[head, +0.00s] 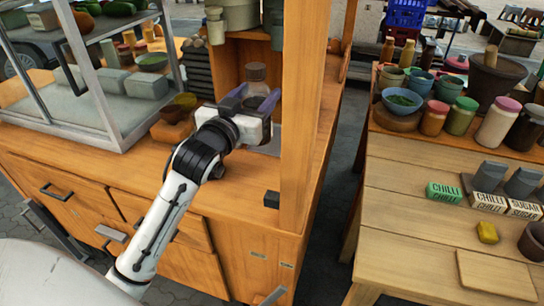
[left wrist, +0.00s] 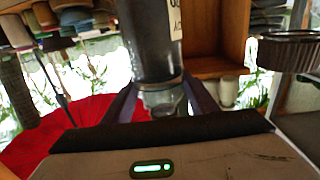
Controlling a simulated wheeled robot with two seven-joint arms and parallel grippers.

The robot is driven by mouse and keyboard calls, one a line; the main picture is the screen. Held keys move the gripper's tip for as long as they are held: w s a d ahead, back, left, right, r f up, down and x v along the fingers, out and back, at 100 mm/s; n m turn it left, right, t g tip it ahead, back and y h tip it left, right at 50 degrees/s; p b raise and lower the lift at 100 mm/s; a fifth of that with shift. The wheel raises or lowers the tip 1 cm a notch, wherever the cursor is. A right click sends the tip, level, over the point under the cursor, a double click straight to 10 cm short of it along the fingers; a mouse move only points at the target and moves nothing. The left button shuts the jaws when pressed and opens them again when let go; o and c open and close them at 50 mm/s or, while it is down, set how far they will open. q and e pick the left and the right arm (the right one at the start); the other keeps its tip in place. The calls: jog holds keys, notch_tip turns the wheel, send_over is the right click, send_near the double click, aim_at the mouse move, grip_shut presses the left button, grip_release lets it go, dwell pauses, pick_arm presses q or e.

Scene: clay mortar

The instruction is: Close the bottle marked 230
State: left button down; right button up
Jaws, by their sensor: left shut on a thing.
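A bottle with a clear glass top (head: 256,72) stands upright on the wooden cabinet, beside the post. My left gripper (head: 259,99) is shut on its upper part, with one finger on each side. The wrist view seems upside down, with my left gripper (left wrist: 165,100) around the clear neck. Only a few letters show; I cannot read 230. I cannot tell whether a cap is on. My right gripper is not in view.
A wooden post (head: 305,120) rises close to the right of my gripper. A glass-sided case (head: 100,110) stands at the left. A table (head: 440,240) at the right holds several jars, bowls and labelled boxes.

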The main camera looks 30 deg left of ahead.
pick_arm(q)
jog(key=shift+w, duration=0.25)
jog(key=shift+s+r, duration=0.2)
jog(key=shift+s, duration=0.2)
jog(key=shift+f, duration=0.3)
notch_tip(320, 180, down, 6)
jog(key=shift+r+b, duration=0.25)
jog(key=shift+b, duration=0.2)
jog(key=shift+w+f, duration=0.1)
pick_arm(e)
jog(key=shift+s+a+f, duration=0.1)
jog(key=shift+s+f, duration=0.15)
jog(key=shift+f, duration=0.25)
pick_arm(q)
notch_tip(320, 180, down, 3)
jog(key=shift+f+b, duration=0.1)
jog(key=shift+b, duration=0.2)
jog(key=shift+f, duration=0.3)
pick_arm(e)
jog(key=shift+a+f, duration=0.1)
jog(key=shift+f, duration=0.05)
pick_arm(q)
jog(key=shift+f, duration=0.1)
